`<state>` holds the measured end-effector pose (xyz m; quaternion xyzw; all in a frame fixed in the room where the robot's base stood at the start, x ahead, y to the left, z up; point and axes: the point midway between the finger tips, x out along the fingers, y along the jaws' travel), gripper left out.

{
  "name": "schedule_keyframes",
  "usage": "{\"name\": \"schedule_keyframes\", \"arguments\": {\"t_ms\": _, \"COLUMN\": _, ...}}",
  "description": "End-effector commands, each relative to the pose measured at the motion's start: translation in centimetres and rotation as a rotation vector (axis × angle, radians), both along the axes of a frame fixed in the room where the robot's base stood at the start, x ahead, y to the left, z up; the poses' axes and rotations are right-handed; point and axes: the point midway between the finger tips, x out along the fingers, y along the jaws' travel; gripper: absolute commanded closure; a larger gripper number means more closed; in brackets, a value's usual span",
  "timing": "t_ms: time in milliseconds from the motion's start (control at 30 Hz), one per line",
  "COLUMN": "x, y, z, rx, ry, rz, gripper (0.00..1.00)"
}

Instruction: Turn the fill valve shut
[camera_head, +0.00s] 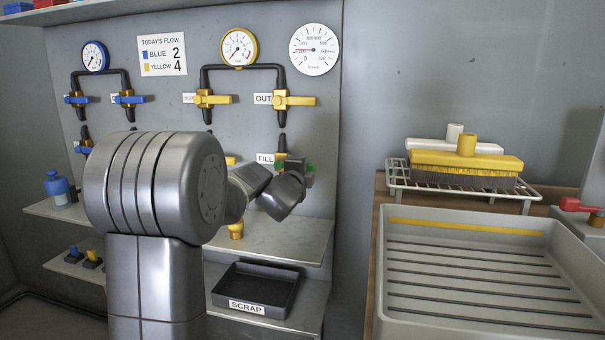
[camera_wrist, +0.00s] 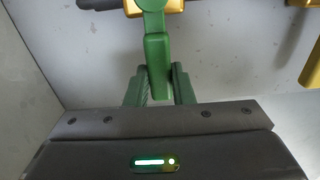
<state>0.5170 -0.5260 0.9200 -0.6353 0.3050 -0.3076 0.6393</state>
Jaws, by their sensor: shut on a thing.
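The fill valve's green lever (camera_wrist: 157,62) is between my gripper's two fingers in the wrist view. My gripper (camera_wrist: 158,88) is shut on the lever near its free end. The lever's round hub is at the top edge, over a brass body and a dark pipe (camera_wrist: 98,4). There the lever lies roughly across the pipe. In the head view my gripper (camera_head: 293,168) is at the wall panel just right of the FILL label (camera_head: 265,158). Only small green patches show there, and my wrist hides much of the valve.
Yellow-handled valves (camera_head: 295,101) and blue-handled valves (camera_head: 78,100) sit above on the panel, under gauges. A black SCRAP tray (camera_head: 256,287) is on the lower shelf. A yellow brush (camera_head: 466,162) lies on a rack behind the grey sink tray (camera_head: 405,305) at right.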

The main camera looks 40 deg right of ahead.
Motion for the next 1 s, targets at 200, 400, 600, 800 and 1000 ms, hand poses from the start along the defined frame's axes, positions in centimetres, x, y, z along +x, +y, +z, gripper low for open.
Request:
{"name": "schedule_keyframes", "arguments": {"t_ms": 200, "x": 0.0, "y": 0.0, "z": -0.2, "rx": 0.009, "ry": -0.007, "rz": -0.001, "gripper": 1.00}}
{"name": "schedule_keyframes", "arguments": {"t_ms": 400, "x": 0.0, "y": 0.0, "z": -0.2, "rx": 0.009, "ry": -0.007, "rz": -0.001, "gripper": 1.00}}
{"name": "schedule_keyframes", "arguments": {"t_ms": 600, "x": 0.0, "y": 0.0, "z": -0.2, "rx": 0.008, "ry": -0.007, "rz": -0.001, "gripper": 0.56}}
{"name": "schedule_keyframes", "arguments": {"t_ms": 800, "x": 0.0, "y": 0.0, "z": -0.1, "rx": 0.006, "ry": -0.006, "rz": 0.000, "gripper": 0.56}}
{"name": "schedule_keyframes", "arguments": {"t_ms": 1000, "x": -0.8, "y": 1.0, "z": -0.1, "rx": 0.006, "ry": -0.006, "rz": 0.000, "gripper": 0.56}}
